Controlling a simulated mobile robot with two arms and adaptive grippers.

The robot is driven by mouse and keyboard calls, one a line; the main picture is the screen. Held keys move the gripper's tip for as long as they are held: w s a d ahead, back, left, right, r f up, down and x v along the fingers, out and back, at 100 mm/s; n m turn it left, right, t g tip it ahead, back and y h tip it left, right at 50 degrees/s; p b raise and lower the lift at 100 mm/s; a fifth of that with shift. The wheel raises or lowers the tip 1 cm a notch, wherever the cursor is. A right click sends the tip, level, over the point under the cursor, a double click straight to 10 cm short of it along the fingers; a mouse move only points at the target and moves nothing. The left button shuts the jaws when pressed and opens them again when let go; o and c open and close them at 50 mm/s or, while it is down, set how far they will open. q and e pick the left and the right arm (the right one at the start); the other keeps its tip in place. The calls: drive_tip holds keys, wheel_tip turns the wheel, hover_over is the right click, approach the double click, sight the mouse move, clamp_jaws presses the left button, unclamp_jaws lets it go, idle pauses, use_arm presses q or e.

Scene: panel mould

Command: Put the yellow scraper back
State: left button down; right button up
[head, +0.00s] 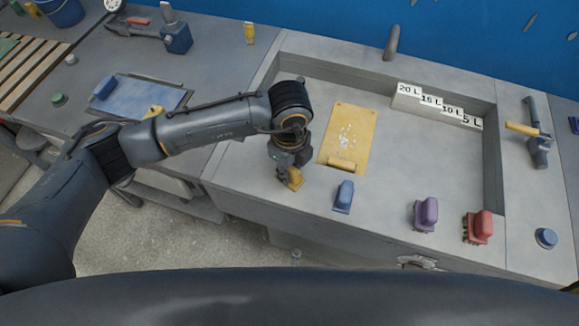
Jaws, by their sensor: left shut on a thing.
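My left gripper (288,170) points down over the front ledge of the grey mould and is shut on the yellow scraper (295,179). Only part of the scraper shows below and beside the fingers. I cannot tell whether it touches the ledge. A blue scraper-like tool (343,195) stands on the ledge to the right of it. My right gripper is not in view.
A yellow sheet (350,130) with white bits lies in the mould. A stepped block with litre labels (437,110) is at its back right. Purple (426,214) and red (479,226) tools stand on the ledge. A blue tray (140,97) lies at left.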

use_arm(q)
drive_tip(key=shift+f, duration=0.2)
drive_tip(key=c, duration=1.1)
unclamp_jaws()
drive_tip(key=shift+r, duration=0.1)
drive_tip(key=shift+r, duration=0.15)
wheel_tip(320, 180, up, 12)
drive_tip(key=shift+b, duration=0.9)
